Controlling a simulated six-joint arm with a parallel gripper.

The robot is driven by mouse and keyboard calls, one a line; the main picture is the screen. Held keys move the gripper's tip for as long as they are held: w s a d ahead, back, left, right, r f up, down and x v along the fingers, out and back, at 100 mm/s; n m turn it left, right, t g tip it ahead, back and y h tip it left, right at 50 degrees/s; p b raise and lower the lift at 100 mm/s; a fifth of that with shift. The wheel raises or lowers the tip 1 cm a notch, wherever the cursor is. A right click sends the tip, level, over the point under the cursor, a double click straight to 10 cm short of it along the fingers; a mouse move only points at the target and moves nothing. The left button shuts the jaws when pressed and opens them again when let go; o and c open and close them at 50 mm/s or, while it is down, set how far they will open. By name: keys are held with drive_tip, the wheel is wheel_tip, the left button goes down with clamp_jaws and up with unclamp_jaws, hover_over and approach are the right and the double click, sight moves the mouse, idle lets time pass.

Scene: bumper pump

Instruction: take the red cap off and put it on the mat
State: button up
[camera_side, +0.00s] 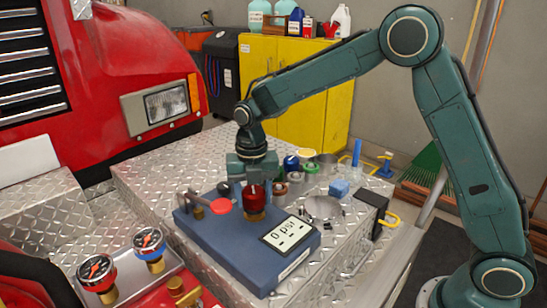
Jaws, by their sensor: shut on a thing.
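My gripper (253,184) points straight down over the blue block and is shut on the dark red cap (254,200). The cap is upright, directly above a brass fitting (256,216) on the blue block (232,250). I cannot tell whether the cap still touches the fitting. The lower part of my gripper partly hides the cap's top. A flat bright red disc (220,206) is just left of the cap, by another brass fitting. No mat can be made out clearly on the work surface.
A display panel (290,236) reading "0 psi" lies on the block's right side. Behind are several jars, a blue sponge (339,188) and a shallow metal bowl (323,208). Two gauges (97,272) stand front left. The diamond-plate surface (150,180) is clear at left.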

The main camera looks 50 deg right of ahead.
drive_tip(key=n, duration=0.3)
drive_tip(key=shift+n, duration=1.1)
drive_tip(key=shift+n, duration=1.1)
drive_tip(key=o, duration=1.7)
drive_tip(key=shift+c, duration=0.2)
drive_tip(key=shift+m, duration=0.3)
